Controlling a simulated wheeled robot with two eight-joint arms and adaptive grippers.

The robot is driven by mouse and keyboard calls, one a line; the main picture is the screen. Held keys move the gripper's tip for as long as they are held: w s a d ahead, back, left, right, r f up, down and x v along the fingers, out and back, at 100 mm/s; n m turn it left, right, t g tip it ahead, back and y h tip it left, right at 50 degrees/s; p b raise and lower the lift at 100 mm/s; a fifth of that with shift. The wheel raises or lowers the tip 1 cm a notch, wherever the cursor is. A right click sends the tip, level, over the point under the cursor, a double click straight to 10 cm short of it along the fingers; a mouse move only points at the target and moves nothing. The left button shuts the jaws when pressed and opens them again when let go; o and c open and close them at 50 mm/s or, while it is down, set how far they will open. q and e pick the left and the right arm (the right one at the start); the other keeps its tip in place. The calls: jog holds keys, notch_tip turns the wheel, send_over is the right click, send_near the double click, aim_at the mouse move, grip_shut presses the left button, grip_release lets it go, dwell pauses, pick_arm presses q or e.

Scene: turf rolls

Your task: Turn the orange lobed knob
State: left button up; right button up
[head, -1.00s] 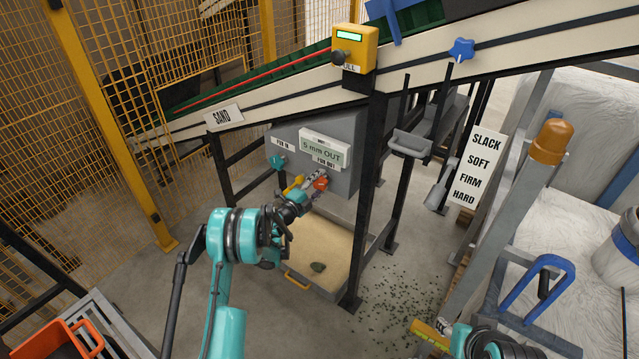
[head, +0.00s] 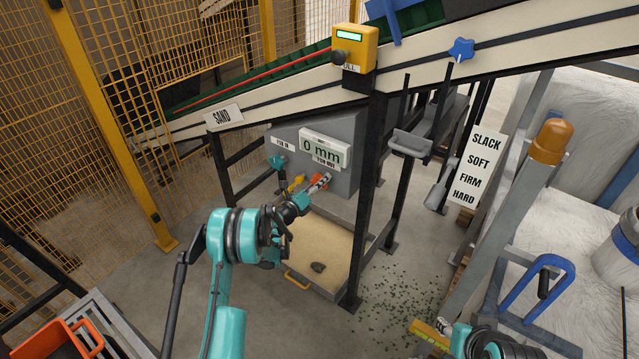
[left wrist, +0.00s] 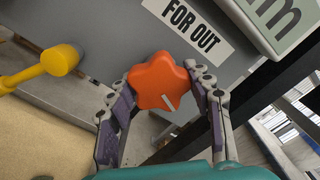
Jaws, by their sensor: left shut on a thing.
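The orange lobed knob (left wrist: 158,82) sits on the grey panel under a "FOR OUT" label in the left wrist view. It has a white pointer line that slants toward the lower right. My left gripper (left wrist: 163,92) is shut on the knob, one finger on each side of it. In the head view the knob (head: 322,179) is partly covered by my left gripper (head: 316,184). The display (head: 325,149) above the knob reads "0 mm". My right arm shows in part at the lower right of the head view, and its fingers cannot be made out.
A yellow lever (left wrist: 60,62) stands close left of the knob. A teal knob (head: 277,161) is on the same panel. Below is a sand tray (head: 299,284) with a yellow handle. A black post (head: 370,200) stands just right of the panel.

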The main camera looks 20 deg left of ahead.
pick_arm(q)
jog(key=shift+m, duration=0.5)
jog(key=o, duration=1.2)
jog(key=v, duration=1.2)
jog(key=shift+r, duration=0.1)
